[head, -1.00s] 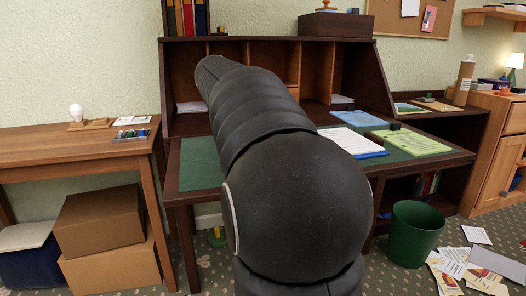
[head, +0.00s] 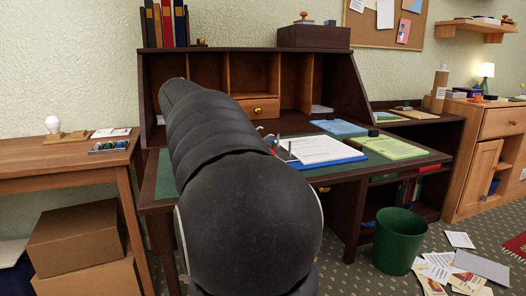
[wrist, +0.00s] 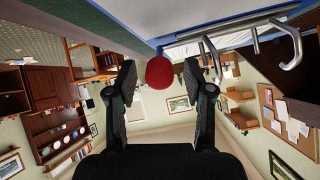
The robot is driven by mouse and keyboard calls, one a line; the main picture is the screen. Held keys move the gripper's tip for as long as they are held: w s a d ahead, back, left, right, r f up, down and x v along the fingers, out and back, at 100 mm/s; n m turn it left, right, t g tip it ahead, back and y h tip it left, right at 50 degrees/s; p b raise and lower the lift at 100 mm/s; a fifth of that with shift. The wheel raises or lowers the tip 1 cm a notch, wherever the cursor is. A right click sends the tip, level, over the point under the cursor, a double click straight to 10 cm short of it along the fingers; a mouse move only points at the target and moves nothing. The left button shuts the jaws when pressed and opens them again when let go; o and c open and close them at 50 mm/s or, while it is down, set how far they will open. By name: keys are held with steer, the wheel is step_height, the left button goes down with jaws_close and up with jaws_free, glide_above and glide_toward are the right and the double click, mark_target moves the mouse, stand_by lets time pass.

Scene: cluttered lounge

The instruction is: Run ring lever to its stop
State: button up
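A blue binder (head: 338,162) with white sheets (head: 312,149) lies on the desk, just right of my arm in the head view. Small metal parts show at its left end (head: 287,146). In the wrist view, bent metal rings (wrist: 292,45) hang at the top right beside the binder's blue edge (wrist: 165,18). A round red knob (wrist: 160,72) is near the middle, between my fingertips. My gripper (wrist: 163,75) is open, with a gap on each side of the knob. Its fingers are hidden behind my arm in the head view.
The dark desk (head: 335,179) has a green top and raised shelves behind. Green papers (head: 392,147) and a blue folder (head: 340,127) lie right of and behind the binder. A green bin (head: 398,241) and scattered papers are on the floor at the right.

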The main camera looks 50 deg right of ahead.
steer(key=v, duration=1.2)
steer(key=shift+a, duration=0.1)
stand_by(0.4)
